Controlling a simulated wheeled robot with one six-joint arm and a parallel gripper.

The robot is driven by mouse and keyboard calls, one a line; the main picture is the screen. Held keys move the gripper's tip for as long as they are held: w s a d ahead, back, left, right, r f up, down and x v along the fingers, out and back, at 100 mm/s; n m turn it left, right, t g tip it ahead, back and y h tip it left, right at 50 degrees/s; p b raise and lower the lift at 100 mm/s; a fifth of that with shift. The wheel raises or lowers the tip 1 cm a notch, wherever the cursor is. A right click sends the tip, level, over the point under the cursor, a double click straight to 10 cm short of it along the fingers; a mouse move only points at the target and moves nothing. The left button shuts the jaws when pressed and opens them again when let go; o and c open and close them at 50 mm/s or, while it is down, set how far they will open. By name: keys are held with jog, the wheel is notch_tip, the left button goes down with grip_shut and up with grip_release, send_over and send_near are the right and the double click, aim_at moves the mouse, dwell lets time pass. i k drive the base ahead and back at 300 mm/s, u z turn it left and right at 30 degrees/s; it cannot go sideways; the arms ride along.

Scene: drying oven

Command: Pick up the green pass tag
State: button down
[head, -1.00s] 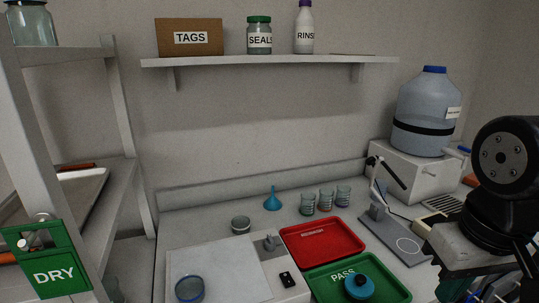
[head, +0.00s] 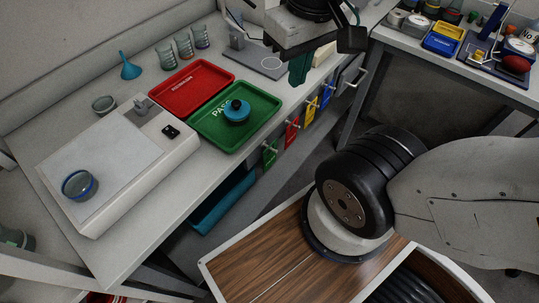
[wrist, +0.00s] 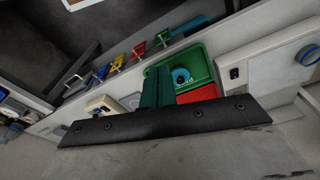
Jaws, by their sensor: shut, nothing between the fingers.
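The green tag (head: 270,153) hangs on the front face of the bench, at the left end of a row with red (head: 292,131), yellow (head: 311,111) and blue (head: 326,95) tags. Its lettering is too small to read. In the wrist view the green tag (wrist: 163,38) shows small, beyond my fingers. My gripper (head: 299,72) has green fingers, shut and empty, pointing down above the bench's right part, apart from the tag. The fingers also show in the wrist view (wrist: 157,86).
A green PASS tray (head: 207,126) holding a teal lidded piece (head: 236,112) lies on the bench above the tags. A red tray (head: 170,94) lies beside it. Metal handles (head: 358,78) stick out from the bench front. A teal bin (head: 222,203) sits below.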

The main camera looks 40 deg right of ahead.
aim_at(268, 160)
jog(key=z, duration=2.75)
jog(key=k, duration=1.4)
jog(key=u, duration=1.8)
